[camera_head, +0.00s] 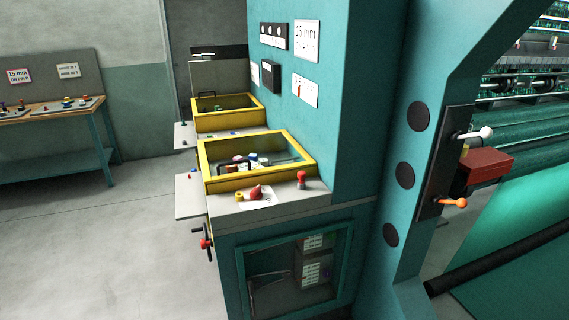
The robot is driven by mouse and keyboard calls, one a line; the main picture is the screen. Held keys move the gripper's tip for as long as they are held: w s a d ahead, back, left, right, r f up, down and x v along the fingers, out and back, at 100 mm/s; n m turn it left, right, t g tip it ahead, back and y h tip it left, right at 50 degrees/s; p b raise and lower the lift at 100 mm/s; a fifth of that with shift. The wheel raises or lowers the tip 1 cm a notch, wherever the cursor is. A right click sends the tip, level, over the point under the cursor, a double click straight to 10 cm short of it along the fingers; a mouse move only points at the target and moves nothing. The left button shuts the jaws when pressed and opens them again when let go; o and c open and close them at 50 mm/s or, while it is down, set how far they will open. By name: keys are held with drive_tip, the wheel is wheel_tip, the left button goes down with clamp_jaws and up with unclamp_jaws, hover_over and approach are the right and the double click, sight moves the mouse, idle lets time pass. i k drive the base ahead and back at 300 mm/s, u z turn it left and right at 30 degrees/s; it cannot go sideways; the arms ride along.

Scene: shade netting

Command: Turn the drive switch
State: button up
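No control in the camera_head view carries a readable drive switch label, so I cannot tell for sure which one it is. A red rotary-looking knob (256,192) sits on a pale plate on the grey console top (290,199) of the teal machine. A small yellow control (239,196) is just left of it, and a red upright knob (301,180) stands at the right. On a dark panel at the right are a white-knobbed lever (486,132) and an orange-handled lever (461,203). My gripper is not in view.
Two yellow-framed boxes (208,178) sit on the console, the nearer with a handled clear lid over small parts. A workbench (50,111) stands far left. The floor (120,250) between is clear.

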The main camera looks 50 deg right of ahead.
sight(256, 194)
drive_tip(key=u, duration=1.6)
drive_tip(key=k, duration=0.1)
drive_tip(key=z, duration=3)
drive_tip(key=k, duration=0.95)
drive_tip(key=u, duration=0.15)
drive_tip(key=i, duration=0.65)
